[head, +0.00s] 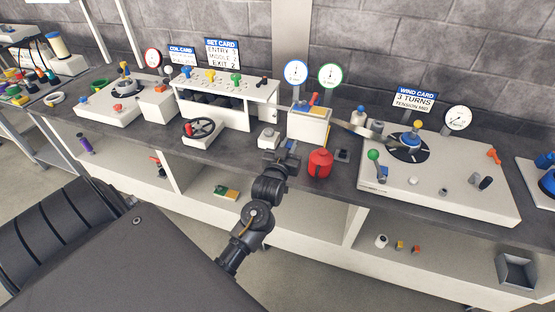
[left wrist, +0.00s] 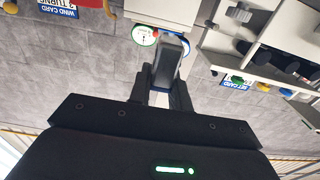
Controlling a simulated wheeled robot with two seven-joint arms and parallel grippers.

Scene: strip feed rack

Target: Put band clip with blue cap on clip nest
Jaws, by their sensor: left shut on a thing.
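My left gripper (head: 286,152) is at the front edge of the bench, in front of the cream box. It is shut on a grey piece with blue on it, which I take to be the band clip with blue cap (left wrist: 168,62). In the left wrist view the piece sits between the two fingers (left wrist: 163,92); some blue shows beside its far end. In the head view the gripper hides most of it. I cannot tell surely which fixture is the clip nest; a small dark block (head: 342,155) lies right of the red pot. My right gripper is not in view.
A red pot (head: 320,163) stands close right of my left gripper. A small white block with a knob (head: 268,138) is just behind left. The cream box (head: 308,128) stands behind, with a metal strip (head: 355,127) running right to the winding panel (head: 440,190).

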